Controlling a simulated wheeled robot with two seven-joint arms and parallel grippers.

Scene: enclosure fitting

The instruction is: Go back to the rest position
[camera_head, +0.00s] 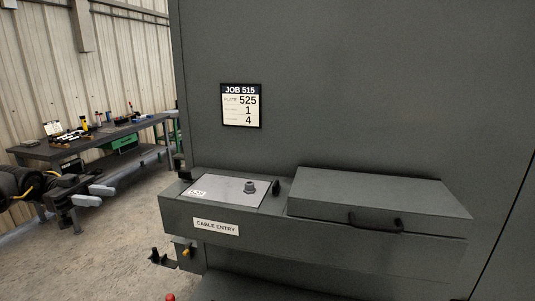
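My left gripper (108,193) is at the left edge of the head view, its arm coming in from the left. Its two pale fingers stand apart with nothing visible between them. It is in the air, left of the grey enclosure (350,95) and clear of it. My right gripper is not in view. The cable entry box (270,232) juts out from the enclosure front. A light plate (225,193) with a small label lies on its top, with a grey round fitting (249,187) on it. A closed-looking lid (375,194) with a dark handle covers the right part.
A job card (241,105) reading "JOB 515" is on the enclosure. A dark bracket (163,259) and a yellow part (186,252) stick out below the box's left end. A workbench (95,138) with tools stands behind left. Floor (120,245) between is open.

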